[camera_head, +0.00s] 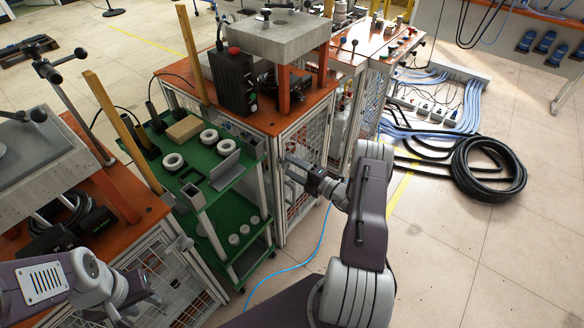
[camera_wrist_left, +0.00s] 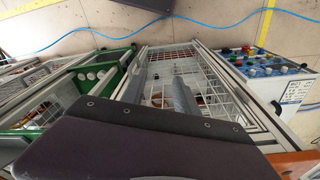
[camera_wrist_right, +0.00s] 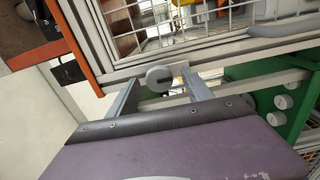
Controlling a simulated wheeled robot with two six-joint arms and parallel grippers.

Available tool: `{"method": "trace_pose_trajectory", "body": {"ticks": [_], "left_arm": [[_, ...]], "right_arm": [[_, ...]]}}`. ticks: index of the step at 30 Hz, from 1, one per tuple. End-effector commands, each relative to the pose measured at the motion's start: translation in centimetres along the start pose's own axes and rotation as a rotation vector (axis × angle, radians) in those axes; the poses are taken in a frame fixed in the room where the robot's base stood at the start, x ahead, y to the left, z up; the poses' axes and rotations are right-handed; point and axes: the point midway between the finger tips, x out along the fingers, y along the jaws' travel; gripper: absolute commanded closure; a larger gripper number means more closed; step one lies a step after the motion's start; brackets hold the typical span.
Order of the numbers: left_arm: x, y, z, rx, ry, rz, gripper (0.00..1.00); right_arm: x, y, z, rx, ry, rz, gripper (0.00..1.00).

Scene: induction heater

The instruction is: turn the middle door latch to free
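The middle cabinet has a wire-mesh door (camera_head: 303,190) in a pale frame below its orange top. In the right wrist view a round grey door latch (camera_wrist_right: 160,77) with a dark slot sits on the frame beside the mesh. My right gripper (camera_wrist_right: 159,84) is open, its two fingers on either side of the latch; there is a gap to each finger. In the head view my right gripper (camera_head: 294,170) is at the door, and the latch is hard to make out. My left gripper (camera_head: 140,300) is at the lower left, open and empty; its fingers (camera_wrist_left: 158,88) stand apart in its wrist view.
A green shelf cart (camera_head: 245,225) with white round parts stands left of the door. A left cabinet with an orange top (camera_head: 85,215) is near my left arm. A blue cable (camera_head: 310,250) crosses the floor. A coiled black hose (camera_head: 490,168) lies at the right.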

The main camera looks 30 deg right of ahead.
Motion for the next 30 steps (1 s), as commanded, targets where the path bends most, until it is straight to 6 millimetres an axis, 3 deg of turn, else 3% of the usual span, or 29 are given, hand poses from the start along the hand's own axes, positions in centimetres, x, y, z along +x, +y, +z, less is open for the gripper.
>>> {"method": "trace_pose_trajectory", "body": {"ticks": [7,18,30], "left_arm": [[-0.2,0.0,0.0,0.0,0.0,0.0,0.64],[-0.7,0.0,-0.1,0.0,0.0,0.0,0.64],[-0.7,0.0,-0.1,0.0,0.0,0.0,0.64]], "right_arm": [[-0.9,0.1,0.1,0.0,-0.002,0.0,0.41],[-8.2,0.0,0.1,0.0,-0.003,0.0,0.41],[-9.1,0.0,0.0,0.0,0.0,0.0,0.41]]}}
